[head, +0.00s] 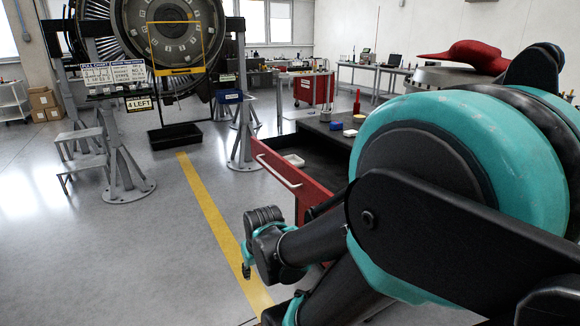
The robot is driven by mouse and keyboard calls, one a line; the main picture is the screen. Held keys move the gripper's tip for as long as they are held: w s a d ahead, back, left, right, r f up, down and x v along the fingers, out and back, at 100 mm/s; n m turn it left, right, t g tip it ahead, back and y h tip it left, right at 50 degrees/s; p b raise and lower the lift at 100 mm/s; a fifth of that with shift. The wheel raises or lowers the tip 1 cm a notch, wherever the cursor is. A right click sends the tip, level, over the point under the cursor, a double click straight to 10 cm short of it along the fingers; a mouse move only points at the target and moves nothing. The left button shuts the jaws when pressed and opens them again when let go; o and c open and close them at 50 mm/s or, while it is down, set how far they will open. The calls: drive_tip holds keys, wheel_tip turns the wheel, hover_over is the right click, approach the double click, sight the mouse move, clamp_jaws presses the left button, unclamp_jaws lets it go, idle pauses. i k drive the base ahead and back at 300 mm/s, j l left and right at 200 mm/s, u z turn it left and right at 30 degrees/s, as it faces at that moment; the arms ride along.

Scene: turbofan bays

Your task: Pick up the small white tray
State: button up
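A small white tray (293,160) lies inside the pulled-out red drawer (290,183), near its far left corner. The drawer has a dark inside and a pale handle on its red front. My gripper (247,268) hangs low in front of the drawer, to the left of and below the tray in the picture, well apart from it. Its fingers are small and partly hidden by the wrist, so I cannot tell whether they are open or shut. I see nothing held in it. My arm hides the drawer's near right part.
A turbofan stand (240,140), grey steps (82,150) and a black floor tray (175,136) stand behind. The floor left of the yellow line (212,215) is clear.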

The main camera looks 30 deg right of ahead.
sight(295, 160)
drive_tip(key=i+j+z, duration=0.15)
drive_tip(key=z, duration=0.75)
drive_tip(key=i+j+z, duration=0.15)
drive_tip(key=j+z, duration=0.2)
drive_tip(key=j, duration=0.35)
drive_tip(key=j+z, duration=0.4)
drive_tip(key=j, duration=0.3)
